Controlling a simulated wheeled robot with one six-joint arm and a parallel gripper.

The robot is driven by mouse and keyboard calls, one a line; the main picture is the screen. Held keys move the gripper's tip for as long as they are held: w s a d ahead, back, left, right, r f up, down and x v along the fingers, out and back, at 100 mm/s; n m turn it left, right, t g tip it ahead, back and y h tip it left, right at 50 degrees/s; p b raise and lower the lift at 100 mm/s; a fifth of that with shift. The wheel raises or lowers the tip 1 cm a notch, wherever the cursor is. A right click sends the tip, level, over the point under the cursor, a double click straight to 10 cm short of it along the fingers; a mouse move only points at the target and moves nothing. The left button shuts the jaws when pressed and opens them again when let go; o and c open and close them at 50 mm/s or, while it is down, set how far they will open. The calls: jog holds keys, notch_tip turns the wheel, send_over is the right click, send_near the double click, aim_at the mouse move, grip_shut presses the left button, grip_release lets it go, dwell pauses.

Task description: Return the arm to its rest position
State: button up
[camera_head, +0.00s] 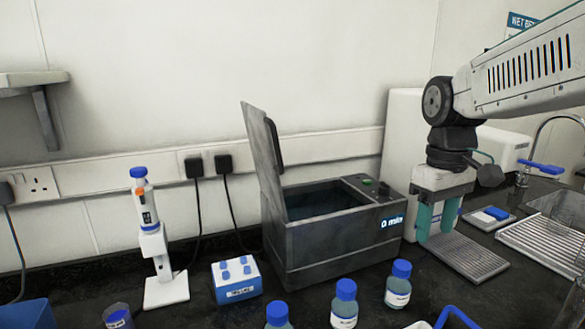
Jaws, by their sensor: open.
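My gripper (436,225) hangs at the end of my arm on the right side of the head view. It points down, and its two teal fingers are apart with nothing between them. My arm reaches in from the upper right.
Several blue-capped bottles (398,285) stand in front of the bath. A sink (555,240) with a tap is at the right. A wall shelf (32,78) juts out at upper left.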

jog(key=s+f+m+t, duration=0.1)
jog(key=s+f+m, duration=0.1)
jog(key=s, duration=0.7)
jog(key=s+d+f+m+t, duration=0.1)
jog(key=s+f+m, duration=0.1)
jog(key=s, duration=0.8)
jog(key=shift+s+d+f+m, duration=0.15)
jog(key=shift+d+f+m, duration=0.05)
jog(key=shift+m, duration=0.3)
jog(key=shift+c, duration=0.3)
